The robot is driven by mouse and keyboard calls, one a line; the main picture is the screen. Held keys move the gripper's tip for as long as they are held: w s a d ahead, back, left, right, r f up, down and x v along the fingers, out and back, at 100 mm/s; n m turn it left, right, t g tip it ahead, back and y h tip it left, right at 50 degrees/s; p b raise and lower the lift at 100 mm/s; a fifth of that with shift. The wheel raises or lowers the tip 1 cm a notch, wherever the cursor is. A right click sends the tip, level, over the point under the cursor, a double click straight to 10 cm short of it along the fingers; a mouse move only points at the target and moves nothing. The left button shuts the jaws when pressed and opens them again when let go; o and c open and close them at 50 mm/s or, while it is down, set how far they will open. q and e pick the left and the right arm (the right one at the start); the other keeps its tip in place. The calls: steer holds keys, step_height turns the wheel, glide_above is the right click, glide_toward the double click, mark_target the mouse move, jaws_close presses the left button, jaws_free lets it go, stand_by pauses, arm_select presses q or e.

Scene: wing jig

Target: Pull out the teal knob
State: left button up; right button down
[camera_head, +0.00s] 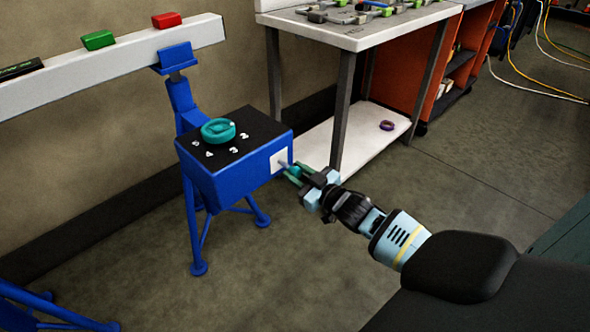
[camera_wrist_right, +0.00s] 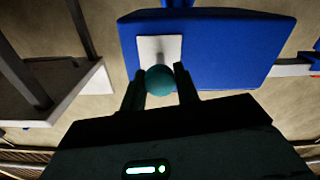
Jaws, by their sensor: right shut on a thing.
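The teal knob (camera_wrist_right: 160,80) is a small ball at the white plate on the side of a blue box (camera_head: 232,184). In the head view the knob (camera_head: 295,171) is partly hidden by my fingers, and a short grey rod shows between it and the white plate (camera_head: 279,160). My right gripper (camera_head: 298,173) is shut on the knob, and in the right wrist view its fingers (camera_wrist_right: 160,88) stand on either side of it. A teal round dial (camera_head: 218,131) sits on the box's black top, with white numbers beside it. My left gripper is not in view.
The box stands on blue legs (camera_head: 199,268) below a white beam (camera_head: 110,62) bearing green and red blocks. A white-topped table (camera_head: 360,38) with a lower shelf stands just behind my right gripper. The floor in front is clear.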

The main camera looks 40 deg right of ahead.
steer(key=shift+s+f, duration=0.1)
steer(key=shift+f, duration=0.05)
steer(key=c, duration=1.4)
jaws_free()
steer(key=o, duration=0.3)
steer(key=shift+s, duration=0.2)
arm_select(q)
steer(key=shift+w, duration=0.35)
arm_select(e)
steer(key=shift+o, duration=0.2)
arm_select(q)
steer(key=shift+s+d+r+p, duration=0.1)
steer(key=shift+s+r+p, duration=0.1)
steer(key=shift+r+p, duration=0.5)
arm_select(e)
steer(key=s, duration=0.7)
steer(key=shift+s+d, duration=0.35)
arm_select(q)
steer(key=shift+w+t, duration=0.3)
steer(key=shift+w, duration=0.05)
